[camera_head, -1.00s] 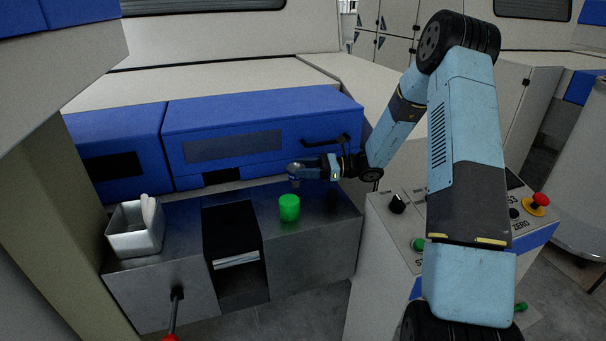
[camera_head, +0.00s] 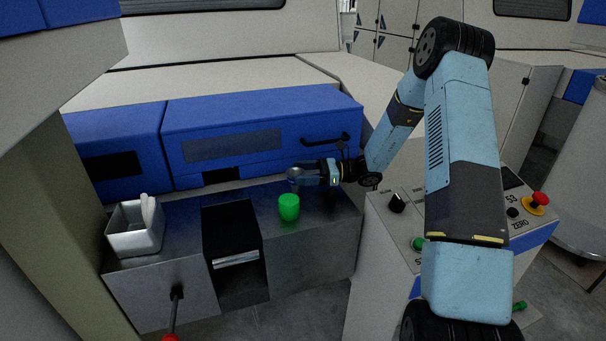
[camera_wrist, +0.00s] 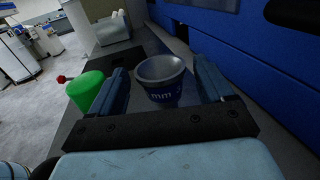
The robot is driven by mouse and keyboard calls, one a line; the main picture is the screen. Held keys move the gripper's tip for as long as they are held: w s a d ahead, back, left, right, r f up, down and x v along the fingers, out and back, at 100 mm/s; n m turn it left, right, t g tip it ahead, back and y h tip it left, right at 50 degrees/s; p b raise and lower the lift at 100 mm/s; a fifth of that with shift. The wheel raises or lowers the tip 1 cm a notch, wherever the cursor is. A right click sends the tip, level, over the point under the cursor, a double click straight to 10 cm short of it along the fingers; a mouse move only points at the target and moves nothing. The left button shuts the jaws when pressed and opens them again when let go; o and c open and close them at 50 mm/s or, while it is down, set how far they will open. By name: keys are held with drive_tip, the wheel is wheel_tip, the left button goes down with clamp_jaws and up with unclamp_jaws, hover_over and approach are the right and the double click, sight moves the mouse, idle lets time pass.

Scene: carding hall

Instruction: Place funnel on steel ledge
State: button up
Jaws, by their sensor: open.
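The funnel (camera_wrist: 162,82) has a grey rim and a dark blue, tapering body with pale lettering, and stands mouth-up between my gripper's fingers in the wrist view. In the head view the grey funnel (camera_head: 294,174) shows at the gripper's tip, over the ledge, partly hidden by the fingers. My gripper (camera_head: 304,174) is open around it, with a gap showing on each side in the wrist view (camera_wrist: 160,68). The steel ledge (camera_head: 325,205) runs below the blue panels. The funnel's lower end is hidden, so I cannot tell whether it touches the ledge.
A bright green cup (camera_head: 289,207) stands on the ledge close by, left of my fingers in the wrist view (camera_wrist: 86,91). A black recessed unit (camera_head: 231,228) and a metal bin (camera_head: 136,242) are further left. The blue panel (camera_head: 262,125) closes off the back.

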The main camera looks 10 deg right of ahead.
drive_tip(key=shift+r, duration=0.15)
drive_tip(key=d, duration=1.1)
drive_tip(key=shift+s+d, duration=0.35)
drive_tip(key=s+a+r+n+g+h, duration=0.1)
drive_tip(key=s+r+n, duration=0.1)
drive_tip(key=r, duration=0.1)
drive_tip(key=s+a+r+n+g+h, duration=0.1)
drive_tip(key=s+r+n+h, duration=0.1)
drive_tip(key=s, duration=0.1)
drive_tip(key=s+a+r+n+g+h, duration=0.1)
drive_tip(key=s+a+r+h, duration=0.1)
drive_tip(key=s+r, duration=0.1)
drive_tip(key=shift+r+n, duration=0.35)
drive_tip(key=shift+n, duration=0.05)
drive_tip(key=s+d+r+n+t+h, duration=0.1)
drive_tip(key=s+r+n+h, duration=0.3)
drive_tip(key=s, duration=0.5)
drive_tip(key=s+d+r+n+t+h, duration=0.2)
drive_tip(key=s+r+n+t+h, duration=0.2)
drive_tip(key=s, duration=0.5)
drive_tip(key=s+d+r+n+t+h, duration=0.2)
drive_tip(key=s+r+n+h, duration=0.3)
drive_tip(key=s+r, duration=0.3)
drive_tip(key=shift+s, duration=0.85)
drive_tip(key=shift+c, duration=0.4)
